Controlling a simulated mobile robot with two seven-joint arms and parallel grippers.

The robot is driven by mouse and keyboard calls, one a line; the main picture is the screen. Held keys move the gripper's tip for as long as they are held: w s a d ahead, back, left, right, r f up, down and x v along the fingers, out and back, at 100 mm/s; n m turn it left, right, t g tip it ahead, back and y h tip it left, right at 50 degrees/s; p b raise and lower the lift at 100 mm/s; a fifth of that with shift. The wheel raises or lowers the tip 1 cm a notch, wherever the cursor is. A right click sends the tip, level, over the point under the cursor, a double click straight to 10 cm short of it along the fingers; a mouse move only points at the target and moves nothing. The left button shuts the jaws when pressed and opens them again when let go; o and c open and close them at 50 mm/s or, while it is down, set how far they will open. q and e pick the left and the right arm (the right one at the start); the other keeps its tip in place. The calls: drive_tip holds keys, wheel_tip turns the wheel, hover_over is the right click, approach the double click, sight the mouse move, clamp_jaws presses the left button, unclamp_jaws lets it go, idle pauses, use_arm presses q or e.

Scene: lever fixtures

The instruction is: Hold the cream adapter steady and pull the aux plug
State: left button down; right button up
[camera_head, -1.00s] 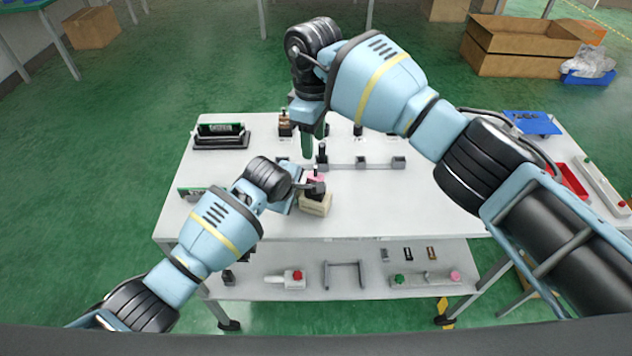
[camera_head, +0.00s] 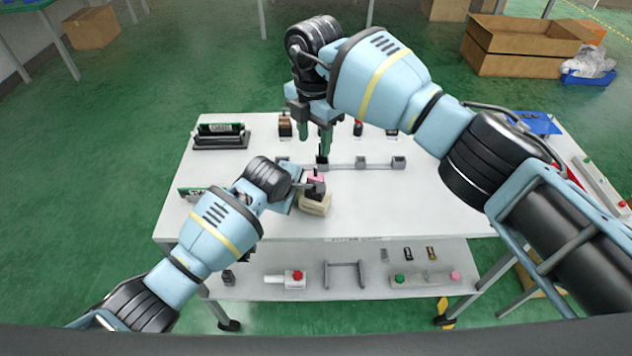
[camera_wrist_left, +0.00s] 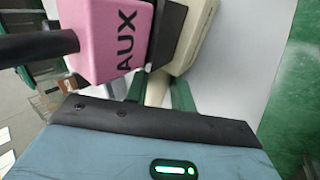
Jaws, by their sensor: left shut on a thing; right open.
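The cream adapter (camera_head: 314,204) stands on the near part of the white table, with a dark part at its top. The pink plug marked AUX (camera_head: 315,177) sits at the adapter's upper side, its dark stem standing up. In the left wrist view the AUX plug (camera_wrist_left: 112,42) is large at upper left, beside the cream adapter (camera_wrist_left: 196,42). My left gripper (camera_wrist_left: 157,92) is shut on a cream part of the adapter, between its green fingers. My right gripper (camera_head: 314,140) is open and empty, fingers pointing down, above and beyond the plug, apart from it.
A grey rail with small dark sockets (camera_head: 361,162) runs behind the adapter. Several plugs stand at the back edge. A black-and-green board holder (camera_head: 220,137) is at back left, a blue tray (camera_head: 532,123) at back right. The table right of the adapter is clear.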

sight(316, 175)
drive_tip(key=n, duration=0.6)
drive_tip(key=shift+r, duration=0.1)
drive_tip(key=n, duration=0.5)
drive_tip(key=shift+d, duration=0.1)
drive_tip(key=n, duration=0.6)
drive_tip(key=shift+r, duration=0.1)
drive_tip(key=n, duration=0.5)
drive_tip(key=shift+n, duration=0.4)
drive_tip(key=shift+s+f, duration=0.1)
drive_tip(key=shift+f, duration=5.85)
drive_tip(key=shift+c, duration=0.5)
clamp_jaws()
